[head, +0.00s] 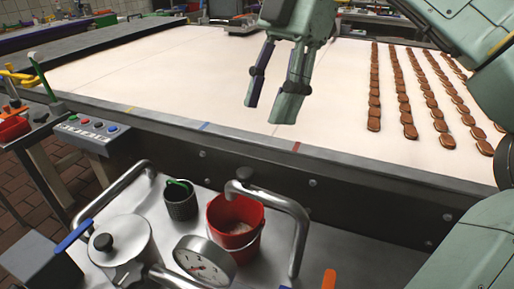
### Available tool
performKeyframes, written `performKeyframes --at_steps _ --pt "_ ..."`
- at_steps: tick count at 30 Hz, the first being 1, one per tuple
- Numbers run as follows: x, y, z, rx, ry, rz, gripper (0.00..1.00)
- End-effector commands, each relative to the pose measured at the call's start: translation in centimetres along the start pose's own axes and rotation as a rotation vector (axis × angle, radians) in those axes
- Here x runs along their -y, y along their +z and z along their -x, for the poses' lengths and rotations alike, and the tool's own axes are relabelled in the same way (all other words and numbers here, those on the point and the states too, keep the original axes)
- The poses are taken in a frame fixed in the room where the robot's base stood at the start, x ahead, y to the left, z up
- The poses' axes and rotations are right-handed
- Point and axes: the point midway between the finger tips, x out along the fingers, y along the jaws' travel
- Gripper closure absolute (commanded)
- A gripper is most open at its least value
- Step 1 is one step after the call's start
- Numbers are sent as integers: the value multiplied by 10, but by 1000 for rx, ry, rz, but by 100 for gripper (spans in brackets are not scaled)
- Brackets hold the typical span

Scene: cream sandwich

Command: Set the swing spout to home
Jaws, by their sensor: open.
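A bent metal pipe (297,220) rises at the front right of the steel cart and curves left, with one end over a red bucket (222,215). A second bent pipe (108,195) arches over the cart's left part. Either could be the swing spout; I cannot tell which, and no home mark is legible. My gripper (268,112) points down over the white belt, beyond both pipes and apart from them. Its two fingers are spread with nothing between them.
A lidded pot (122,252), a pressure gauge (203,265) and a dark cup (180,203) crowd the cart (330,250). The belt's raised dark edge (250,145) stands behind it. Rows of brown biscuits (400,88) lie at the belt's right; its left is clear.

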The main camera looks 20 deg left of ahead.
Motion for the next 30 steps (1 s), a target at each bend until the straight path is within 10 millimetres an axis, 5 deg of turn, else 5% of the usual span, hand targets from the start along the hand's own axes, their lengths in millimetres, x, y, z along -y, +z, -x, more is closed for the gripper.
performKeyframes --at_steps 15,30 --pt "0 0 -87 -1 0 3 56" --pt "0 0 -101 0 1 2 58"
